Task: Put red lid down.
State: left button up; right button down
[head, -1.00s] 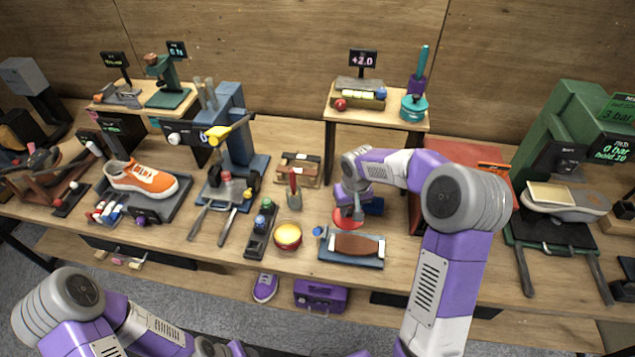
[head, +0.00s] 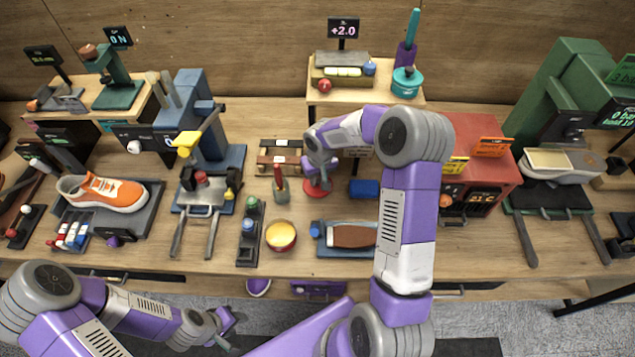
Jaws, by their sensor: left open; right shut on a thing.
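The red lid (head: 309,190) is a flat round disc below my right gripper (head: 317,181) in the head view. The gripper is shut on it and partly covers it. The lid is behind the round tin, near the back-middle of the workbench. I cannot tell whether it touches the bench top. The open round tin (head: 281,236) has a red wall and pale yellow contents. My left gripper (head: 224,329) is open and empty, low in the view in front of the bench.
A red-handled tool in a holder (head: 281,186) and a wooden block rack (head: 279,156) stand just left of the lid. A blue block (head: 364,189) is to its right. A red oven-like box (head: 482,185) stands further right.

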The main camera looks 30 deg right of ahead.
aim_at(318, 180)
jog(key=shift+f, duration=1.4)
jog(key=shift+f+b, duration=0.1)
jog(key=shift+b, duration=0.2)
jog(key=c, duration=0.9)
grip_release()
jog(key=shift+r, duration=0.5)
jog(key=r, duration=0.3)
jog(key=s+r+p, duration=0.1)
jog(key=r, duration=0.7)
jog(key=shift+s+a+r+p, duration=0.1)
jog(key=shift+s+r+p, duration=0.1)
jog(key=shift+p, duration=0.15)
